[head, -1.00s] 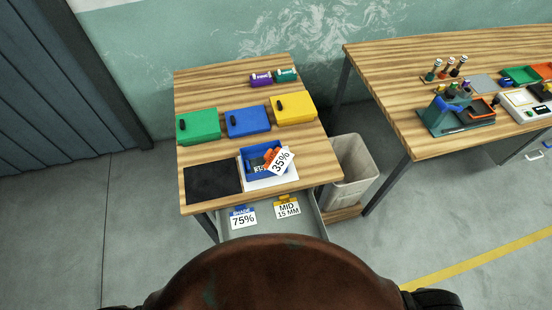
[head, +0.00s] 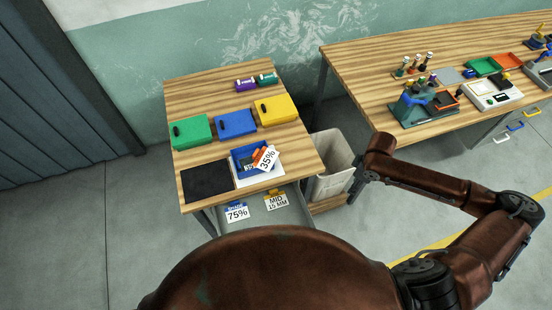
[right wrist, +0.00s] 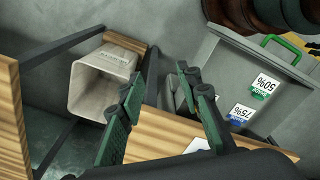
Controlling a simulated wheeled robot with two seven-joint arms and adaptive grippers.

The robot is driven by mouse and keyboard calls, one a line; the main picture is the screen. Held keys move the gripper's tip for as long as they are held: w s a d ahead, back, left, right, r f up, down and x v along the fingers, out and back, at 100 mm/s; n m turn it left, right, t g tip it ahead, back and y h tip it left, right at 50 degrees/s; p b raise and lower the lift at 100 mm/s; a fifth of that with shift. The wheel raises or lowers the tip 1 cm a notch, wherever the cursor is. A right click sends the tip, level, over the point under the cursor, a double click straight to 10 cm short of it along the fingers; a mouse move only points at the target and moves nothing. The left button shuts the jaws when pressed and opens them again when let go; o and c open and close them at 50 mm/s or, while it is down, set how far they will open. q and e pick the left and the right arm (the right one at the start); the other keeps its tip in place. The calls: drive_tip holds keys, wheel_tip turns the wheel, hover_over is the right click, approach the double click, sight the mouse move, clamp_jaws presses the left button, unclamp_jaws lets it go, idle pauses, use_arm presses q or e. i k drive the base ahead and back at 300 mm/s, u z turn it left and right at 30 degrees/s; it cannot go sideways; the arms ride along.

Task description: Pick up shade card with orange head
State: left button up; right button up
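The shade card with the orange head (head: 266,158), marked 35%, leans in the blue open tray (head: 237,166) on the small wooden table in the head view. Its white face overhangs the tray's right side, and other dark and orange pieces lie beside it. My right arm reaches in from the right in the head view, its wrist beside the bin, to the right of the card. In the right wrist view my right gripper (right wrist: 165,82) has its green-padded fingers apart with nothing between them. The orange-headed card is not identifiable there. My left gripper is not in view.
Green (head: 190,131), blue (head: 236,124) and yellow (head: 275,110) boxes stand behind the tray; a black mat (head: 207,181) lies left. A bin (head: 332,165) stands between the tables.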

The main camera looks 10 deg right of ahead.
sight(264, 160)
drive_tip(key=k, duration=0.35)
drive_tip(key=u, duration=4.25)
drive_tip(key=k, duration=2.6)
drive_tip(key=z, duration=1.15)
drive_tip(key=i, duration=0.5)
drive_tip(key=u, duration=0.1)
